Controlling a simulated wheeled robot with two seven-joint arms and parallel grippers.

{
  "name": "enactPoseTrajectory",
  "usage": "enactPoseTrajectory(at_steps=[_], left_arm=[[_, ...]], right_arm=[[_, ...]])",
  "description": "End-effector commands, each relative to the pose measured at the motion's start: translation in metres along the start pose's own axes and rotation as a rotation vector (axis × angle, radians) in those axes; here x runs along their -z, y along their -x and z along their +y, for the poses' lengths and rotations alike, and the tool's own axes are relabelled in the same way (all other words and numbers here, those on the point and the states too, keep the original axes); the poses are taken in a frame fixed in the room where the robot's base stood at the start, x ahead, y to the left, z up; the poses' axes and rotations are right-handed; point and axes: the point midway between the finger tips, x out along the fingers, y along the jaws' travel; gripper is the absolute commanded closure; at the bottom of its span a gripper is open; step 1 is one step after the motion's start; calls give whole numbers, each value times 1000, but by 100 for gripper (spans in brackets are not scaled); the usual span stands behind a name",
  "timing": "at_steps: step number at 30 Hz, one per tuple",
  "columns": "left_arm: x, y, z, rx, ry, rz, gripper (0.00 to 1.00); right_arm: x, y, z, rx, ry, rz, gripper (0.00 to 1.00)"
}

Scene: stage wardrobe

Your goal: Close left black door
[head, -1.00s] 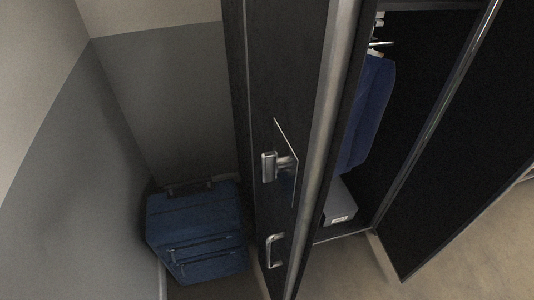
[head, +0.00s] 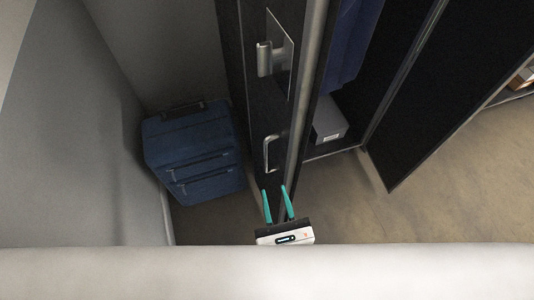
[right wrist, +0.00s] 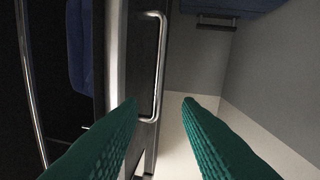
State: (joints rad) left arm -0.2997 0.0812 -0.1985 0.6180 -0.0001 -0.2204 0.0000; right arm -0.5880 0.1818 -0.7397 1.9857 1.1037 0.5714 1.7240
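The left black door (head: 265,105) stands open and is seen nearly edge-on in the middle of the head view. A silver bar handle (head: 268,155) is on its face, with a metal latch plate (head: 277,58) higher up. My right gripper (head: 275,189) has teal fingers, is open and empty, and sits just below the handle in the head view. In the right wrist view the handle (right wrist: 161,55) stands ahead, between and beyond the open fingertips of the gripper (right wrist: 161,101). I cannot tell that they touch it. My left gripper is not in view.
A blue suitcase (head: 194,155) stands left of the door by the grey wall (head: 70,130). The open wardrobe holds a dark blue garment (head: 350,45) and a grey box (head: 329,120). The right black door (head: 450,90) is also open. Floor (head: 345,205) between the doors is clear.

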Motion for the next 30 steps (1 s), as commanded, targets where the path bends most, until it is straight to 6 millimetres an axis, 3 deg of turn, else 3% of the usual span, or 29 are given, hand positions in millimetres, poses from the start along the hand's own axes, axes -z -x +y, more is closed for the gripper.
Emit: enactPoseTrajectory(at_steps=[3,7,21,30], left_arm=[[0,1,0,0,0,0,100],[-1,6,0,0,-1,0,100],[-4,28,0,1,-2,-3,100],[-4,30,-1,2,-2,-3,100]], right_arm=[[13,-1,3,-21,-97,10,69],[15,-16,4,-25,-104,12,69],[15,-102,6,-22,-97,11,69],[14,-119,6,-20,-97,10,69]])
